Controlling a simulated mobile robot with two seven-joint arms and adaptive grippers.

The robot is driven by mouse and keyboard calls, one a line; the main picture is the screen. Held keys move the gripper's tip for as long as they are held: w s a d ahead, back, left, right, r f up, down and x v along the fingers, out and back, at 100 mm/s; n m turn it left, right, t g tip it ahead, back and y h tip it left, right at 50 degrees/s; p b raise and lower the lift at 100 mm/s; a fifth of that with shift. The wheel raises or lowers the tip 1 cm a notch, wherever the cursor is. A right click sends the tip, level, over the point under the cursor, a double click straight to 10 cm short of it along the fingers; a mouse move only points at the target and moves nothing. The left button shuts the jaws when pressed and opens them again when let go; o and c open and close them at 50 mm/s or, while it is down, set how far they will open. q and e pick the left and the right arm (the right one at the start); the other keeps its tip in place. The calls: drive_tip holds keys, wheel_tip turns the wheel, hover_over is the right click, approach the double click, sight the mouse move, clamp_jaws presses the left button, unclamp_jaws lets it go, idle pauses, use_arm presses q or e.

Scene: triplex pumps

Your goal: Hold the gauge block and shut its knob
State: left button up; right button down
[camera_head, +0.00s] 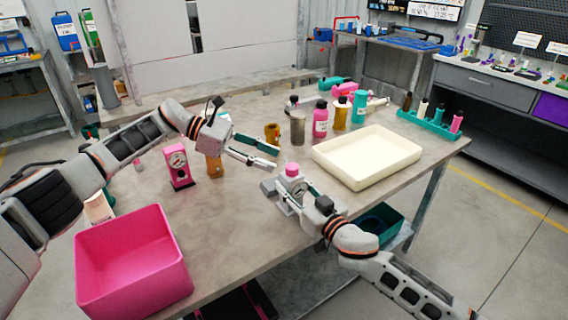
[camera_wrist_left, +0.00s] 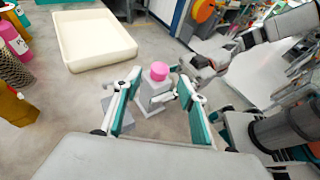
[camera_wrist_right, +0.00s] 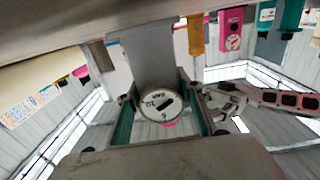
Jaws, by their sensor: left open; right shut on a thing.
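The grey gauge block (camera_head: 286,196) stands near the table's front edge with a pink knob (camera_head: 292,169) on top. Its round white dial (camera_wrist_right: 162,104) faces my right wrist camera. My right gripper (camera_wrist_right: 158,108) is shut on the block, one finger on each side. My left gripper (camera_head: 272,155) is open and empty, up and to the left of the block in the head view. In the left wrist view the pink knob (camera_wrist_left: 159,71) and the block (camera_wrist_left: 151,97) appear between the two open fingers, beyond them; contact is not visible.
A cream tray (camera_head: 367,158) lies right of the block. A pink bin (camera_head: 133,262) is at the front left. A pink gauge unit (camera_head: 179,167) and an amber bottle (camera_head: 215,167) stand left of my left gripper. Several bottles stand behind, including a pink one (camera_head: 320,121).

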use_arm(q)
drive_tip(key=shift+v, duration=2.4)
drive_tip(key=shift+d+f, duration=0.1)
